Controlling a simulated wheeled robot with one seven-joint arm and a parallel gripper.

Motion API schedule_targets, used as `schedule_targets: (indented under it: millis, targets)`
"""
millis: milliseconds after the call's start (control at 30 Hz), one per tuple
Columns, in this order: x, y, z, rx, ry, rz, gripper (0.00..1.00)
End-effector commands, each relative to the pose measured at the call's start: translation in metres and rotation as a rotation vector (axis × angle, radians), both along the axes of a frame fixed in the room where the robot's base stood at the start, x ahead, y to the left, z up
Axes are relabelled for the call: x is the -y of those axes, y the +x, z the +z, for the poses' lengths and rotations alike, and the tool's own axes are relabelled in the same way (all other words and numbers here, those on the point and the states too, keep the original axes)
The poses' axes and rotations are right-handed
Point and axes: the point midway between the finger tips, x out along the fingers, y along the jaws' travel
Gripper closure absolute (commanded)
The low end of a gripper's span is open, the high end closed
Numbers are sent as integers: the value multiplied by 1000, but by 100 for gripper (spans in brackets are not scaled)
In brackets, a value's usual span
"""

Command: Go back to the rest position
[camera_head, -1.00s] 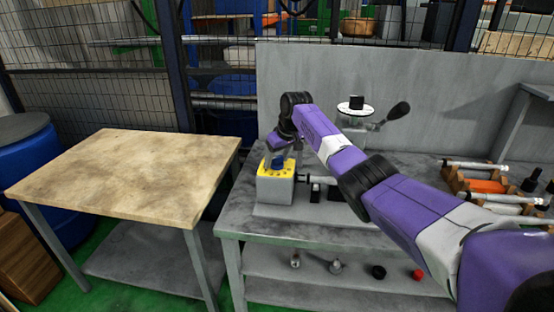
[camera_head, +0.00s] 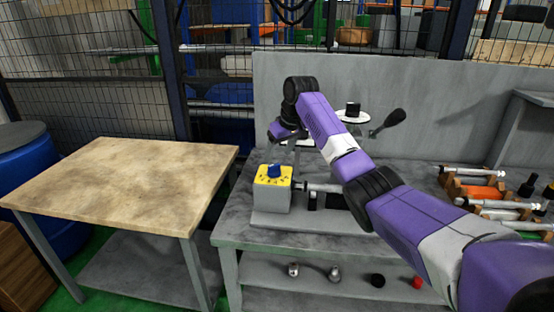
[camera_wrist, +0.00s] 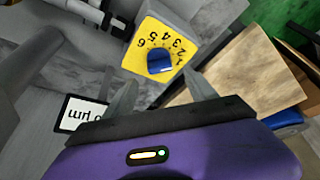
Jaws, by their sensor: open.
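My gripper (camera_wrist: 162,88) is open and empty, with its two grey fingers apart in the wrist view. In the head view my gripper (camera_head: 287,146) is partly hidden behind my wrist and hangs above and behind the dial box. The grey dial box has a yellow face (camera_head: 273,174) with a blue knob (camera_head: 274,170). In the wrist view the yellow face (camera_wrist: 183,62) shows numbers around the blue knob (camera_wrist: 160,61). The fingers are apart from the knob.
The grinder stands on a grey bench (camera_head: 238,228) before a grey back panel (camera_head: 430,120). A black-knobbed lever (camera_head: 394,118) rises behind my arm. Racks with cylindrical parts (camera_head: 482,190) lie at right. A wooden-topped table (camera_head: 120,180) at left is bare.

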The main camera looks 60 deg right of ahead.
Motion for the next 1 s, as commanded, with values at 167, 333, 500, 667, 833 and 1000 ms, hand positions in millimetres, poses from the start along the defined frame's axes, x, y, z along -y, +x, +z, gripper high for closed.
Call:
schedule_targets:
  millis: [167,333,500,667,833,1000]
  targets:
    - [0,-1,2,0,0,-1,35]
    - [0,-1,2,0,0,-1,35]
    - [0,-1,2,0,0,0,35]
    - [1,1,3,9,-3,-4,35]
    - [16,21,20,107,-75,-25,35]
    - [32,52,63,300,-215,-40,35]
